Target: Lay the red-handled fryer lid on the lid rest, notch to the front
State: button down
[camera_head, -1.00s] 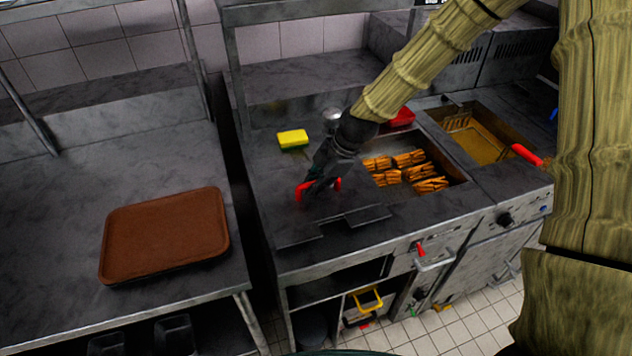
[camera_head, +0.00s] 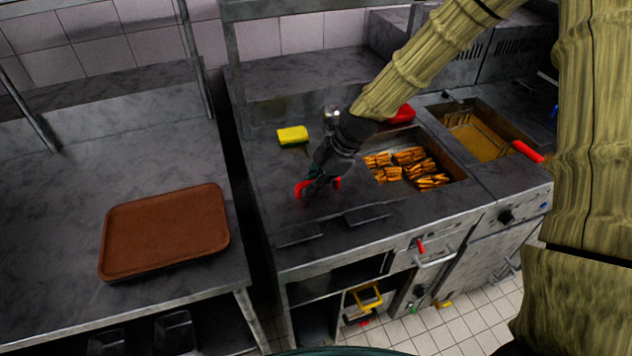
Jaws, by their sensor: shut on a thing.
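My gripper (camera_head: 319,187) is shut on the red handle (camera_head: 303,190) of the fryer lid, left of the fry basin. Red shows on both sides of the fingers. The lid's dark plate blends into the dark counter, so its outline and notch are hard to make out. Two dark flat pieces, a left one (camera_head: 298,235) and a right one (camera_head: 368,215), show in front of the handle with a gap between them. I cannot tell whether they belong to the lid or the lid rest, or whether the lid touches the surface below.
A yellow sponge (camera_head: 292,135) lies behind the gripper. Several portions of fries (camera_head: 408,157) sit in the basin to the right, and an oil fryer (camera_head: 480,137) with a red-handled basket lies beyond. A brown tray (camera_head: 165,232) is on the left table, across a gap.

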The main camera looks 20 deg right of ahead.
jog(key=c, duration=1.3)
grip_release()
jog(key=shift+c, duration=0.2)
jog(key=v, duration=1.2)
jog(key=shift+r, duration=0.1)
